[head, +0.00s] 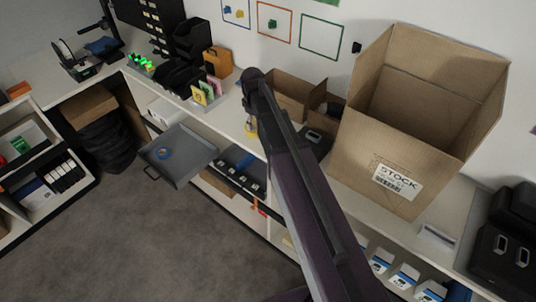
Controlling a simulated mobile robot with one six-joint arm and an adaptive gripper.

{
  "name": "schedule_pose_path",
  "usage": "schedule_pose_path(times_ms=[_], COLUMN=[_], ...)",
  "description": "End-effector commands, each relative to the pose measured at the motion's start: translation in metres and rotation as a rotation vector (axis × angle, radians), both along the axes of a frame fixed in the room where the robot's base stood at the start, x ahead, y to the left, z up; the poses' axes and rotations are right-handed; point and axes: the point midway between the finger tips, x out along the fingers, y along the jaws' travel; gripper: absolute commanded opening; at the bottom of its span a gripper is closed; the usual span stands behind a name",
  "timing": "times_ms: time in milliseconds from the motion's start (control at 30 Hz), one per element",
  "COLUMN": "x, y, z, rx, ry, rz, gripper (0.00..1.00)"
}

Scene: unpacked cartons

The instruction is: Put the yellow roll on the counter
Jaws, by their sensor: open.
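A small yellow ring-like piece, which looks like the yellow roll (250,132), shows at the front part of the white counter (228,113), just left of my arm. My gripper (250,121) is small in the head view and partly covered by my arm. It is open, right above or at the yellow piece. I cannot tell whether they touch, or whether the roll rests on the counter top.
A large open carton marked STOCK (397,181) fills the counter's right side. A smaller open carton (294,95) stands behind my arm. A pulled-out grey drawer (190,165) holds a blue roll (163,153). Black bins (185,76) and colored cards (207,91) stand left.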

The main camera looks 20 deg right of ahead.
Motion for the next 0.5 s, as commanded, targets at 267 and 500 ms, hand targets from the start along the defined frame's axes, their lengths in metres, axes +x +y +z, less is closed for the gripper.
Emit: schedule_pose_path(times_ms=[267,500], x=[-0.128,-0.185], y=[-0.004,-0.005], z=[0.000,0.000], rx=[0.000,-0.001], ry=[0.000,0.001], rz=[-0.382,-0.602], gripper=[0.61,0.61])
